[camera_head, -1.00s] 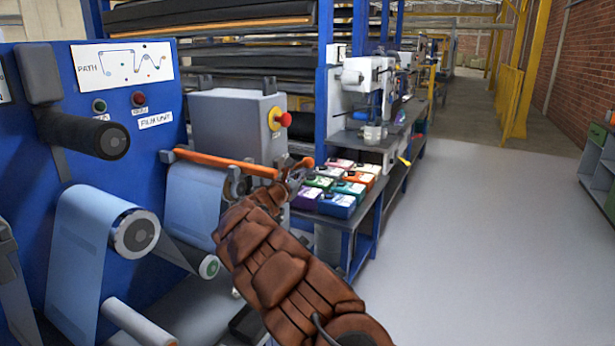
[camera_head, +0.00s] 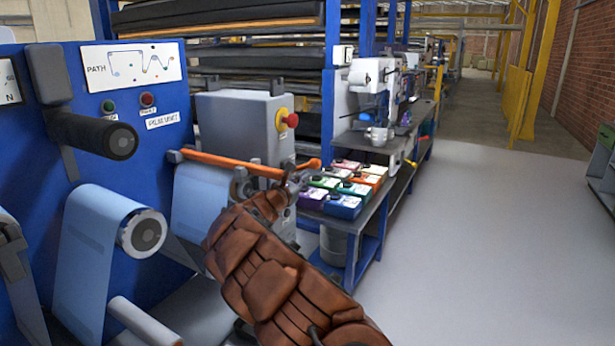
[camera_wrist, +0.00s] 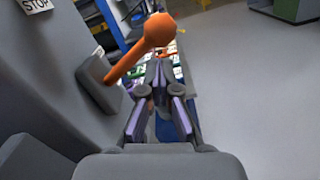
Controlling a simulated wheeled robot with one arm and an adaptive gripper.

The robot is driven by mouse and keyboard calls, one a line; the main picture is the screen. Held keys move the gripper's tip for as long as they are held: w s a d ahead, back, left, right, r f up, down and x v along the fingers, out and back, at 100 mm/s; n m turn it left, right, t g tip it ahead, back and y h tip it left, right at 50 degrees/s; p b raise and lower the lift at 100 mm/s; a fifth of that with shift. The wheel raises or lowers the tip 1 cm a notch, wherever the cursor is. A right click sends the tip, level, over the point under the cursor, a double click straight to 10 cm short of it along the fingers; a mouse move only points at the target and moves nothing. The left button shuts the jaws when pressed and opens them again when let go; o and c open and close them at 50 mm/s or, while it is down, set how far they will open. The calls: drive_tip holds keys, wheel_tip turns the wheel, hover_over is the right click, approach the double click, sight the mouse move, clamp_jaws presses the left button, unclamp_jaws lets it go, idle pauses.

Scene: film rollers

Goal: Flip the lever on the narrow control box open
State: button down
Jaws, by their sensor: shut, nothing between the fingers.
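The narrow control box is a grey cabinet (camera_head: 237,125) at centre left in the head view. Its grey side fills the left of the wrist view (camera_wrist: 45,75). An orange lever (camera_wrist: 125,65) with a round ball end (camera_wrist: 158,30) sticks out from a grey mount on that side. The ball end also shows in the head view (camera_head: 315,163). My gripper (camera_wrist: 160,80) is shut and empty, with its tips just below the ball in the wrist picture. Whether they touch the lever cannot be told. In the head view my brown arm hides most of the gripper.
A blue film unit (camera_head: 120,185) with protruding rollers stands at the left. A long orange bar (camera_head: 225,162) runs across the front of the box. A bench with several coloured boxes (camera_head: 345,190) stands behind the gripper. The grey floor (camera_head: 480,240) at the right is clear.

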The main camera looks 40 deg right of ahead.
drive_tip(key=v, duration=0.8)
drive_tip(key=shift+a+f, duration=0.15)
drive_tip(key=shift+a, duration=0.25)
drive_tip(key=shift+s, duration=0.1)
drive_tip(key=s+r+m+g+y+p, duration=0.1)
drive_tip(key=s+r+m+g, duration=0.25)
drive_tip(key=s+m, duration=0.45)
drive_tip(key=s+r+m+g+y+p, duration=0.1)
drive_tip(key=s+r+m+g, duration=0.25)
drive_tip(key=s, duration=0.75)
drive_tip(key=s+a+f+m+g+y, duration=0.1)
drive_tip(key=s+a+f+m+y, duration=0.15)
drive_tip(key=s, duration=0.35)
drive_tip(key=s+a+f+m+y, duration=0.2)
drive_tip(key=s+a, duration=0.2)
drive_tip(key=s, duration=0.2)
drive_tip(key=s+a+f+m+y, duration=0.1)
drive_tip(key=s+a+f+y, duration=0.2)
drive_tip(key=a, duration=0.6)
drive_tip(key=s+a+f+m+y+p, duration=0.1)
drive_tip(key=s+a+f+y, duration=0.2)
drive_tip(key=s+a, duration=0.4)
drive_tip(key=s+a+f+y+p, duration=0.1)
drive_tip(key=s+a+f+y, duration=0.2)
drive_tip(key=a, duration=0.8)
drive_tip(key=shift+s+m+y, duration=0.4)
drive_tip(key=shift+s+y, duration=0.55)
drive_tip(key=shift+s, duration=0.2)
